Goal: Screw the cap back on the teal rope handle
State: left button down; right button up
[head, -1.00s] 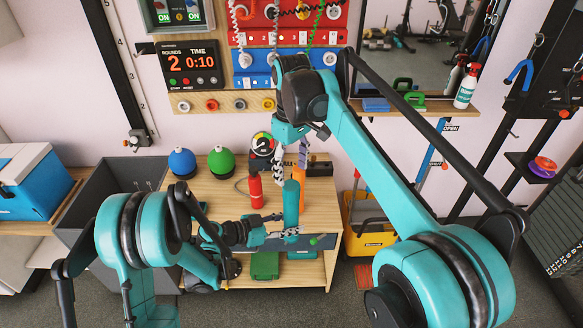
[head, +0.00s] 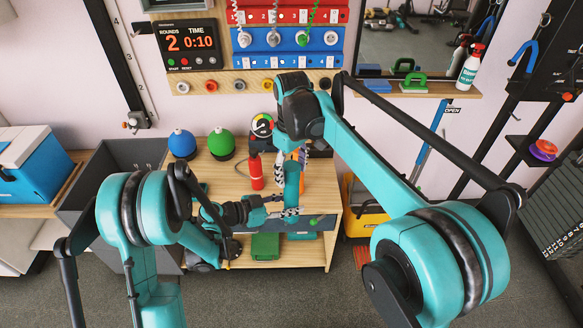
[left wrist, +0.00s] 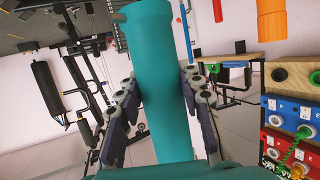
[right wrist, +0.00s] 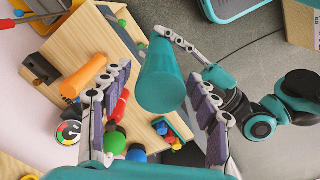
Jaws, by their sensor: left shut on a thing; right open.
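The teal rope handle (head: 291,182) stands about upright in the head view, at the front of the wooden table. My left gripper (head: 287,212) is shut on it low down, and its fingers press both sides of the teal tube (left wrist: 158,90) in the left wrist view. My right gripper (head: 291,155) is open, above the handle and pointing down. In the right wrist view, the handle's end (right wrist: 161,88) appears between its spread fingers; whether they touch it I cannot tell. I cannot pick out a separate cap in any view.
An orange handle (right wrist: 85,75) stands on the table (head: 225,185) beside the teal one. A red bottle-like thing (head: 255,172), a green ball-shaped weight (head: 221,143) and a blue one (head: 182,144) stand further left. A green box (head: 265,246) sits on the shelf below.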

jog(key=shift+c, duration=0.4)
jog(key=c, duration=1.2)
jog(key=o, duration=1.4)
notch_tip(320, 180, up, 12)
jog(key=shift+w, duration=0.1)
jog(key=shift+d, duration=0.15)
